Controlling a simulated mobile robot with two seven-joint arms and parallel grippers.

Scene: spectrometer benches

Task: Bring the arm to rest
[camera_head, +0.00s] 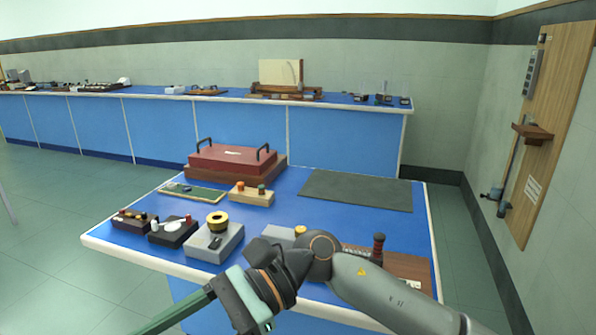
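One arm of mine comes in from the bottom right, over the front of the blue bench (300,225); I take it for my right arm. Its elbow-like bend hangs over the bench's front edge. The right gripper (238,300) is at the lower middle, in front of the near bench edge and pointing down-left. A long green bar (175,314) runs from it out of the picture at the bottom left; I cannot tell whether it is a finger or a held thing. The fingertips cannot be made out. My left arm and gripper are not in view.
On the bench stand a red case (232,158) with two black handles, a dark mat (356,190), a wooden block with knobs (251,195) and a grey box with a yellow ring (212,242). My arm partly hides a brown board (405,268). A wooden wall panel (545,140) stands right.

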